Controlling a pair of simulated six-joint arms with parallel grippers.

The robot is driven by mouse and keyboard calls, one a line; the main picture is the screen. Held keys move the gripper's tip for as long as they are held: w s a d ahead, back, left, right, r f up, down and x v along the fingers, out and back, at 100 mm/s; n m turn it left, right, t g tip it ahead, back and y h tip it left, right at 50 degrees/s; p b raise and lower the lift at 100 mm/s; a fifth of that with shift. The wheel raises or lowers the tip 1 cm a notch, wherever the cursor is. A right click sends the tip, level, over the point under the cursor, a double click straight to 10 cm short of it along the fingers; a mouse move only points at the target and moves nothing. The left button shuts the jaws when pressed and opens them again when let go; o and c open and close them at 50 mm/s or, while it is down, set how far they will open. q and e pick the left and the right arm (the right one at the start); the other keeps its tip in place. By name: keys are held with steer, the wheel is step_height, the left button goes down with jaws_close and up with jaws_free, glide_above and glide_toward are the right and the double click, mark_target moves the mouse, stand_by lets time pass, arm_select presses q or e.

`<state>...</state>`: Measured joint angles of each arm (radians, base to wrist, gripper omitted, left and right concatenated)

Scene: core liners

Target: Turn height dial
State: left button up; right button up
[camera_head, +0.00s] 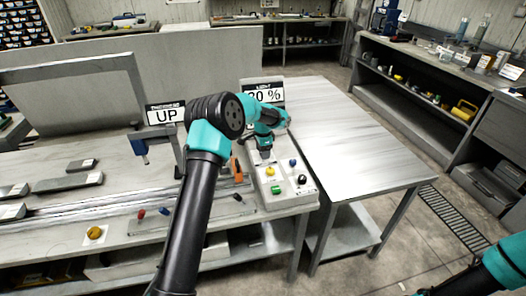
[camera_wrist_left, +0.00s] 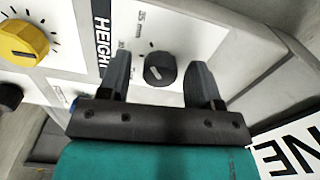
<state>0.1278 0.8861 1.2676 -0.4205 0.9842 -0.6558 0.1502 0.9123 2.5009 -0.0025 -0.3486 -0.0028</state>
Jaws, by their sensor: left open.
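The height dial (camera_wrist_left: 158,68) is a small black round knob with a light pointer mark, on a white scale plate marked in mm; a vertical label reading HEIGHT (camera_wrist_left: 101,35) stands left of it. My left gripper (camera_wrist_left: 158,80) is open, with one finger on each side of the dial; a gap shows on both sides, wider on the right. In the head view my left gripper (camera_head: 266,154) hangs over the back of the control panel (camera_head: 283,200), and the dial is hidden there. Only part of my right arm shows at the lower right; its gripper is out of view.
A yellow knob (camera_wrist_left: 22,42) sits left of the height dial; in the head view a yellow knob (camera_head: 270,171) is near the panel's front. Signs reading UP (camera_head: 167,115) and a percentage (camera_head: 264,94) stand behind. The metal table (camera_head: 350,140) to the right is bare.

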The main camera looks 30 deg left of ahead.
arm_select(q)
steer(key=c, duration=0.9)
steer(key=shift+c, duration=0.2)
steer(key=shift+n, duration=0.5)
steer(key=n, duration=0.9)
steer(key=o, duration=0.9)
